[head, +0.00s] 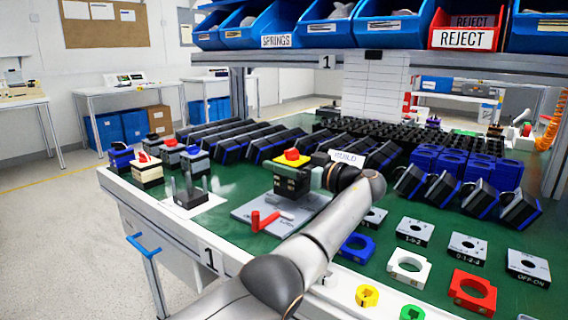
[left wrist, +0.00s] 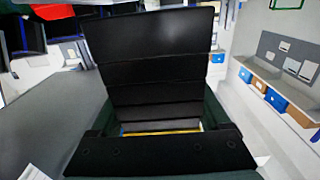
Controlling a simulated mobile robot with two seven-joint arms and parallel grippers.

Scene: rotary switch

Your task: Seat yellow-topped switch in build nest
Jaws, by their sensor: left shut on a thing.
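The yellow-topped switch (head: 292,182) has a dark body, a yellow top and a red knob. It is upright over the build nest, a grey plate (head: 250,212) with a red handle (head: 264,221), beside the BUILD sign (head: 346,158). My left gripper (head: 314,176) reaches it from the right and is shut on it. I cannot tell whether the switch's base touches the nest. In the left wrist view a black ribbed body (left wrist: 155,60) fills the middle, with a thin yellow strip (left wrist: 160,131) low down. My right gripper is not in view.
Several finished switches (head: 148,170) stand at the bench's left end, near a white sheet with a dark block (head: 188,198). Rows of black bodies (head: 270,146) lie behind. Coloured rings and label plates (head: 415,231) lie to the right. A shelf of blue bins (head: 330,33) hangs above.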

